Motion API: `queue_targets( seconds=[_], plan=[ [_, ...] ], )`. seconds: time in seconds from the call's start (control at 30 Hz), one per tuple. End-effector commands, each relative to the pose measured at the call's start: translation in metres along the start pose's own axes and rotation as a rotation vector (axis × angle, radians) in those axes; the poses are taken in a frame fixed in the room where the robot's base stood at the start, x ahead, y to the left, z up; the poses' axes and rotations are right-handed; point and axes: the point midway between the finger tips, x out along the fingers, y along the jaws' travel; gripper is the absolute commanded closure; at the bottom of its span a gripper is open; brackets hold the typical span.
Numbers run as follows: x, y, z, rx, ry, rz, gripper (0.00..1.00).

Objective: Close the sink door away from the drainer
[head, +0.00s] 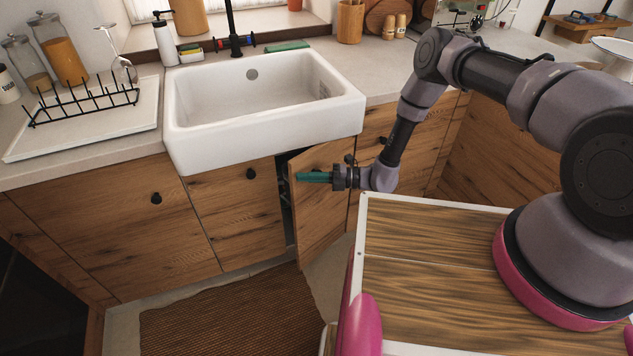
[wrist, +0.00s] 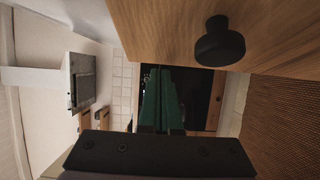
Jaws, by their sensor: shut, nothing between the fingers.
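The white sink (head: 265,110) has two wooden doors below it. The left door (head: 235,215), on the side of the drainer (head: 85,103), sits flush with its black knob showing. The right door (head: 322,215), away from the drainer, stands ajar, with a dark gap along its left edge. My gripper (head: 300,177) is shut and empty, its green fingers pointing left in front of the right door's outer face. The wrist view shows the green fingers (wrist: 165,85) beside a wooden panel (wrist: 160,28) with a black knob (wrist: 220,42). I cannot tell whether the gripper touches the door.
A woven rug (head: 235,315) lies on the floor before the cabinets. More closed wooden fronts (head: 110,235) flank the sink. A soap bottle (head: 165,40) and a black tap (head: 233,30) stand behind the sink. Floor space in front of the doors is free.

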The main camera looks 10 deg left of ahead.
Motion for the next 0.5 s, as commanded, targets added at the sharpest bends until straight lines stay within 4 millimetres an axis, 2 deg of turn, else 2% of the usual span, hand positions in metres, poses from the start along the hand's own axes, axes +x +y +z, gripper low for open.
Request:
queue_targets(
  seconds=[0.5],
  plan=[
    [0.0076,0.0001,0.0072,-0.001,-0.018,0.001,1.00]
  ],
)
